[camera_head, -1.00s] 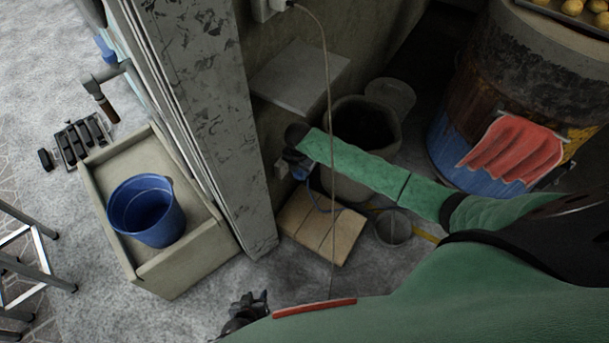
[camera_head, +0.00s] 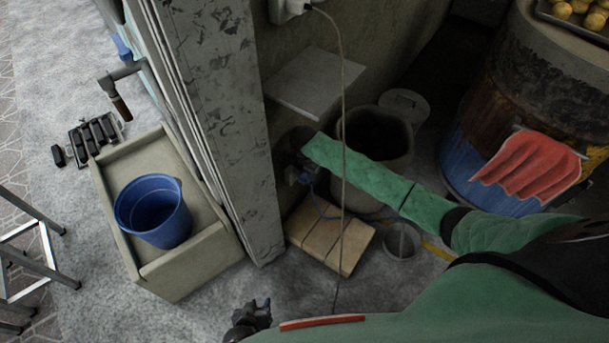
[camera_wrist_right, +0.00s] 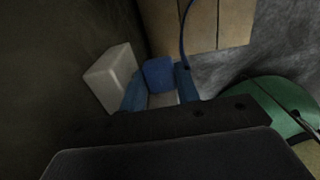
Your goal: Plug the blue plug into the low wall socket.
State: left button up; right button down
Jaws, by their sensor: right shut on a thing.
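The blue plug (camera_wrist_right: 158,73) is held between the blue fingers of my right gripper (camera_wrist_right: 160,88) in the right wrist view. Its blue cable (camera_wrist_right: 184,35) runs up past the right finger. The low wall socket, a pale box (camera_wrist_right: 112,78), is on the wall just left of the plug; they look close but apart. In the head view my right gripper (camera_head: 302,175) is low by the wall beside the post, and the socket there is hidden or too dark to make out. My left gripper (camera_head: 262,305) is at the bottom, away from the socket; its jaws are unclear.
A wooden slab (camera_head: 330,235) lies below my right gripper. A grey bin (camera_head: 378,150), small bucket (camera_head: 402,241) and barrel oven (camera_head: 480,140) stand to the right. A pale shelf (camera_head: 315,82) juts out above. A thin cord (camera_head: 343,120) hangs in front of the forearm.

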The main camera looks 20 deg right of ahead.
jog(key=shift+w+a+r, duration=0.1)
jog(key=shift+w+r, duration=0.1)
jog(key=shift+r, duration=0.1)
